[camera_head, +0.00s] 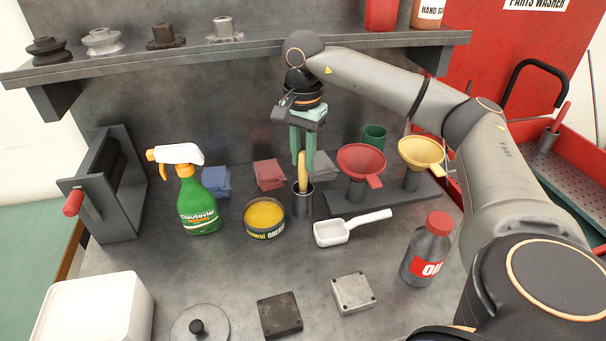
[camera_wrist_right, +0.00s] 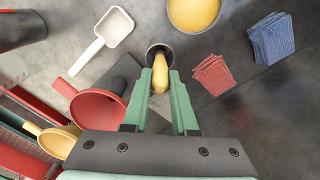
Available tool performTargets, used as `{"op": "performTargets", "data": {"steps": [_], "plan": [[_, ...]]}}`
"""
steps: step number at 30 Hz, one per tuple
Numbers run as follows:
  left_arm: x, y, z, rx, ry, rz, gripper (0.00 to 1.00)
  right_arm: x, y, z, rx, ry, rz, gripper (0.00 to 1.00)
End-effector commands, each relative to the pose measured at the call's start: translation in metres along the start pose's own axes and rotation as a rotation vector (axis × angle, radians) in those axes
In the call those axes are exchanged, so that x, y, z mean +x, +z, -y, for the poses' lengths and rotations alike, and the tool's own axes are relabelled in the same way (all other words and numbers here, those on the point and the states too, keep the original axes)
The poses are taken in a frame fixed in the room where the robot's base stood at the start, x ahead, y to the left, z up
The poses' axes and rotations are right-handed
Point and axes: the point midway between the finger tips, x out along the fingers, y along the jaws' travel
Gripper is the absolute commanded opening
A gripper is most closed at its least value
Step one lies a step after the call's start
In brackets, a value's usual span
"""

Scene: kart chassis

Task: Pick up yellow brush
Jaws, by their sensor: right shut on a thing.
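The yellow brush (camera_head: 302,167) stands upright in a dark metal cup (camera_head: 303,203) on the grey bench; only its yellow handle shows, and its lower end is hidden in the cup. My right gripper (camera_head: 302,150) comes down from above with its green fingers around the handle, shut on it. In the right wrist view, the yellow handle (camera_wrist_right: 160,74) lies between the green fingertips (camera_wrist_right: 160,88), over the mouth of the cup (camera_wrist_right: 160,50). My left gripper is not in view.
Close to the cup are a yellow grease tin (camera_head: 264,219), a red funnel (camera_head: 361,161) on a stand, a white scoop (camera_head: 335,232) and red cloths (camera_head: 269,174). A green spray bottle (camera_head: 198,205) stands left. A shelf (camera_head: 240,52) with metal parts runs behind and above.

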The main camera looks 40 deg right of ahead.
Motion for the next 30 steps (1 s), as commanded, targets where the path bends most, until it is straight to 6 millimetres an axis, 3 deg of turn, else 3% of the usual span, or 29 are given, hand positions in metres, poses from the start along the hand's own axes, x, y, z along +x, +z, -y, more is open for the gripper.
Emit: {"op": "performTargets", "data": {"steps": [19,23,30], "plan": [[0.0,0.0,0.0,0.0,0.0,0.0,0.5,-0.007,0.0,0.001,0.0,-0.003,0.0,0.0],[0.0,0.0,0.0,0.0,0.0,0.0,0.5,-0.021,0.0,0.001,-0.001,-0.004,0.0,0.0],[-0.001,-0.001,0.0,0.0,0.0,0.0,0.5,-0.07,0.0,0.002,-0.001,-0.007,0.0,0.0]]}}
